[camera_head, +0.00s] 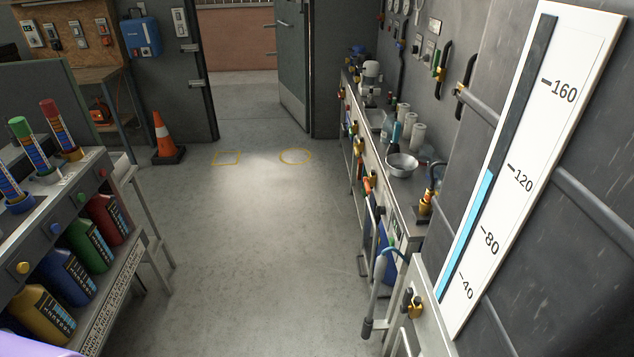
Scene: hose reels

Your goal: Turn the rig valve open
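I cannot tell for certain which fitting is the rig valve. A brass fitting with a dark handle (412,303) sits at the lower right, on the grey metal rig below the tall level gauge (505,165). The gauge is a white board marked 40 to 160, and its blue column reaches about 120. Another brass fitting (426,205) stands on the bench edge farther back. Neither of my grippers is in view.
A long workbench (408,195) with a metal bowl (401,164) runs along the right wall. At left, a rack (75,205) holds several coloured bottles. A traffic cone (164,138) stands farther back. The middle floor (255,240) is clear towards an open door (292,60).

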